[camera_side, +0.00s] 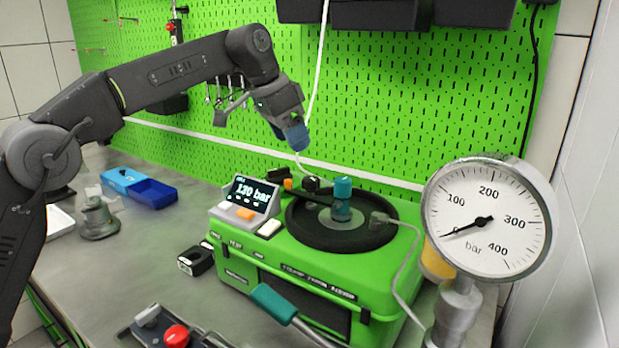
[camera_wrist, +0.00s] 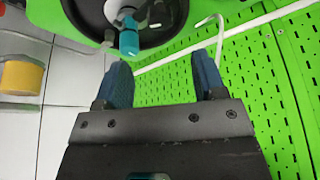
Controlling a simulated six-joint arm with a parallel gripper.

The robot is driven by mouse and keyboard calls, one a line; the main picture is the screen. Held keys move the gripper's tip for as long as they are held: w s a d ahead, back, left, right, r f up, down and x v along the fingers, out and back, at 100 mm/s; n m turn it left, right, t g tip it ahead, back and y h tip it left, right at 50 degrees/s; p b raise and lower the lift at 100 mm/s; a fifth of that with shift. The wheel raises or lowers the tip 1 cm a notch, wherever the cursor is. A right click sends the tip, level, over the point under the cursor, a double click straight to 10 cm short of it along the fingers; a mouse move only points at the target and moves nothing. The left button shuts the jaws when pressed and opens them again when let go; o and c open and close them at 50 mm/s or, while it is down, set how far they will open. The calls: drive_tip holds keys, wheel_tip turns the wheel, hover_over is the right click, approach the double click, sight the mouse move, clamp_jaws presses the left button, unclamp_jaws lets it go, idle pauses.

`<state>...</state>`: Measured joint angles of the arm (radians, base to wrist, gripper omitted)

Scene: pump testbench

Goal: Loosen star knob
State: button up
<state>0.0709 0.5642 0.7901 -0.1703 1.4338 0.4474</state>
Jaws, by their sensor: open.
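I cannot make out a clear star shape. A small black knob (camera_side: 311,184) stands at the back of the green test unit, behind the display, and may be the star knob. A teal cylindrical fitting (camera_side: 342,198) stands upright on the unit's round black plate (camera_side: 376,234). In the wrist view the teal fitting (camera_wrist: 129,38) shows above the left finger, apart from it. My gripper (camera_side: 297,146) hangs above and left of the fitting, in free air, touching nothing. In the wrist view my gripper (camera_wrist: 163,75) has its blue fingers spread with nothing between them.
The green test unit (camera_side: 300,268) carries a display reading about 130 bar (camera_side: 251,194). A large pressure gauge (camera_side: 487,217) stands at the right. A teal-handled lever (camera_side: 274,303) and a red button (camera_side: 177,336) are in front. A blue bin (camera_side: 152,193) sits left. A white cable hangs behind my gripper.

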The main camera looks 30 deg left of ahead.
sight(310, 178)
drive_tip(key=x, duration=1)
drive_tip(key=shift+w+d+f, duration=0.1)
drive_tip(key=shift+w+f, duration=0.05)
drive_tip(key=shift+f, duration=0.15)
drive_tip(key=shift+c, duration=0.4)
drive_tip(key=c, duration=0.8)
drive_tip(key=shift+c, duration=0.2)
